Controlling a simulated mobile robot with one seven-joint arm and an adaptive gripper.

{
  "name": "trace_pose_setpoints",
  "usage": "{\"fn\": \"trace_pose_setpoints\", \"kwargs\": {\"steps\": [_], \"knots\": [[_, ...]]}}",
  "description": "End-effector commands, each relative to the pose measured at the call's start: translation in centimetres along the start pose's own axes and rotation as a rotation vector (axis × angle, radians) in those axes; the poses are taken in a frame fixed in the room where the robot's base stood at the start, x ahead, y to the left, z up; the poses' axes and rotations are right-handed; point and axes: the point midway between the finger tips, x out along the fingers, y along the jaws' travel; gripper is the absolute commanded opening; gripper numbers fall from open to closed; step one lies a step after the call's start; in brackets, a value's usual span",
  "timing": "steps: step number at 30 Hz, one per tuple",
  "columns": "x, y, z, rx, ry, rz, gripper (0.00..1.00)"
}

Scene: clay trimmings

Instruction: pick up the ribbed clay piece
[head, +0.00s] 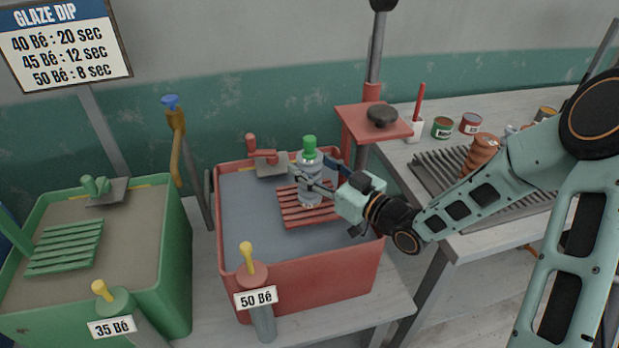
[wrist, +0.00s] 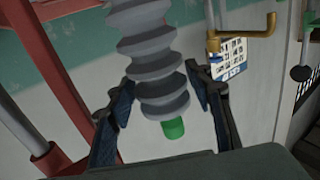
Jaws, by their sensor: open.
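A grey ribbed piece (head: 309,188) with a green top stands upright over the slatted red rack in the red vat. In the wrist view the ribbed piece (wrist: 152,62) fills the middle, with its green end (wrist: 173,128) showing below it. My gripper (head: 313,184) reaches in from the right at the piece's height. In the wrist view my gripper (wrist: 158,92) is open, with one finger on each side of the piece. I cannot tell whether either finger touches it. An orange-brown ribbed piece (head: 484,150) stands on the right-hand table.
The red vat (head: 310,268) has raised walls around the piece. A green vat (head: 170,270) stands to the left. A red stand (head: 373,121) with a dark knob rises behind my gripper. Cans and a grey grooved rack (head: 437,170) occupy the right table.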

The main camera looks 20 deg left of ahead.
Motion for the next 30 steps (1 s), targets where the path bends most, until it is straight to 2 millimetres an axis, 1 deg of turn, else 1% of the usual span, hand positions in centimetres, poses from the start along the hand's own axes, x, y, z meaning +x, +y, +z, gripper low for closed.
{"fn": "trace_pose_setpoints", "kwargs": {"steps": [6,18,19,30], "knots": [[0.04,-0.02,0.02,0.0,0.0,0.0,0.46],[0.01,-0.02,0.01,0.0,0.0,0.0,0.02],[0.01,-0.01,0.01,0.0,0.0,0.0,0.0],[0.05,0.0,-0.44,-0.002,0.004,-0.001,0.0]]}}
